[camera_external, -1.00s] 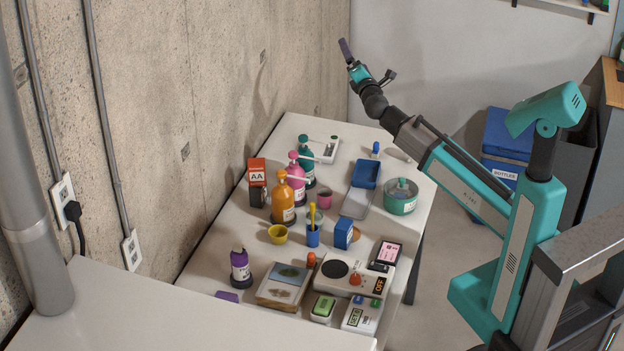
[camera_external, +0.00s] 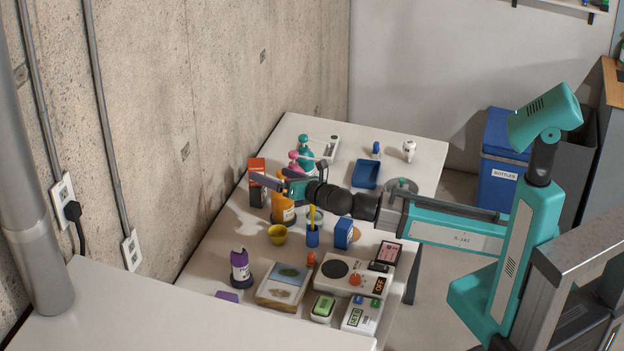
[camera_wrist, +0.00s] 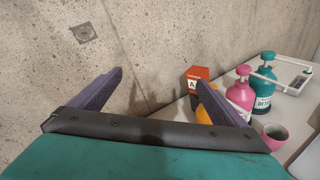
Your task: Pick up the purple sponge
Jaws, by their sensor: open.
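A flat purple piece, which looks like the purple sponge (camera_external: 228,296), lies at the near left edge of the table in the external view, partly hidden by the white surface in front. It does not show in the wrist view. My gripper (camera_external: 264,180) is open and empty, held above the table beside the orange pump bottle (camera_external: 283,210), well behind the sponge. In the wrist view its two purple-grey fingers (camera_wrist: 160,82) stand wide apart, facing the concrete wall.
A purple-topped bottle (camera_external: 240,268) stands right behind the sponge, with a picture board (camera_external: 284,286) to its right. The concrete wall (camera_external: 190,100) borders the table's left.

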